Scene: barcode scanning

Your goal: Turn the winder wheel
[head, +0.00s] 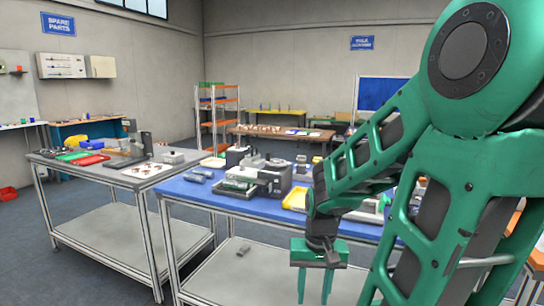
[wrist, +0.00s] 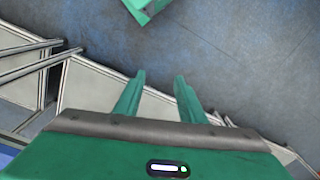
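My gripper (head: 315,298) hangs with its fingers pointing down in front of the blue-topped table (head: 215,203), below the level of its top. Its two green fingers stand apart with nothing between them. The open fingers also show in the wrist view (wrist: 159,76), above the grey floor. A grey and black machine (head: 270,177) stands on the blue table, beyond my gripper and to its left. I cannot clearly pick out a winder wheel; the parts on the table are small and my arm hides the table's right side.
Dark cylindrical pieces (head: 203,172) lie on the blue table, with a yellow tray (head: 295,199) nearer my arm. A grey workbench (head: 128,178) with tools stands at the left. A lower shelf (head: 215,272) lies under the blue table. An orange shelf rack (head: 218,118) stands behind.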

